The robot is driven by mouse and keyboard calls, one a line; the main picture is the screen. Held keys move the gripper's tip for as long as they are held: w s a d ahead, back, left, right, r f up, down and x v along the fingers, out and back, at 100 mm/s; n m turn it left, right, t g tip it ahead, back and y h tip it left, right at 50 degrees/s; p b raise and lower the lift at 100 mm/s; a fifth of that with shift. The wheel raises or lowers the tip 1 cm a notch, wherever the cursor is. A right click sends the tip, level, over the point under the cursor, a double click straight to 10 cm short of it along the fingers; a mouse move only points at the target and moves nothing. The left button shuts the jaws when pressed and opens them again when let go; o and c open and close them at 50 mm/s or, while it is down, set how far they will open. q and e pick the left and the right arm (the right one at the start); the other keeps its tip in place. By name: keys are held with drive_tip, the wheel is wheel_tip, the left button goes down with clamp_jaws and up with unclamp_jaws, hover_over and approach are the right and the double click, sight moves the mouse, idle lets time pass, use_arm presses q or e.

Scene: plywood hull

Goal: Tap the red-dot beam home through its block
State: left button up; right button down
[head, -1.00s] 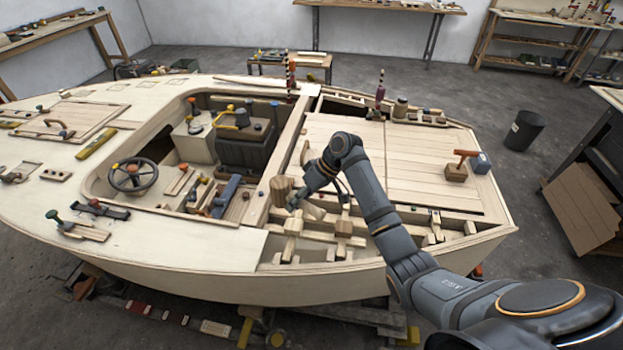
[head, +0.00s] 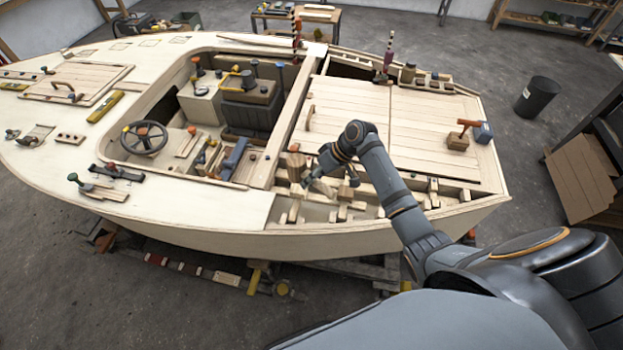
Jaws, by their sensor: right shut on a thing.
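My right gripper (head: 306,183) is over the open bay along the hull's near side. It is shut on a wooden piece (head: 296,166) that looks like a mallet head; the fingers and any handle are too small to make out. Several light wooden beams and blocks (head: 343,211) sit in the bay below and right of the gripper. No red dot can be made out, so I cannot tell which beam carries it or how far it sits in its block. My forearm hides part of the bay. My left gripper is not in view.
The plywood hull (head: 210,215) fills the middle. Left of the bay is the cockpit with a steering wheel (head: 144,138). A dark bin (head: 537,97) stands on the floor at right.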

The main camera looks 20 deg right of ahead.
drive_tip(key=shift+f+b, duration=0.4)
drive_tip(key=shift+f, duration=0.5)
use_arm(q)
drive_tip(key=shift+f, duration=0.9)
use_arm(e)
drive_tip(key=shift+r, duration=0.15)
drive_tip(key=shift+p, duration=0.55)
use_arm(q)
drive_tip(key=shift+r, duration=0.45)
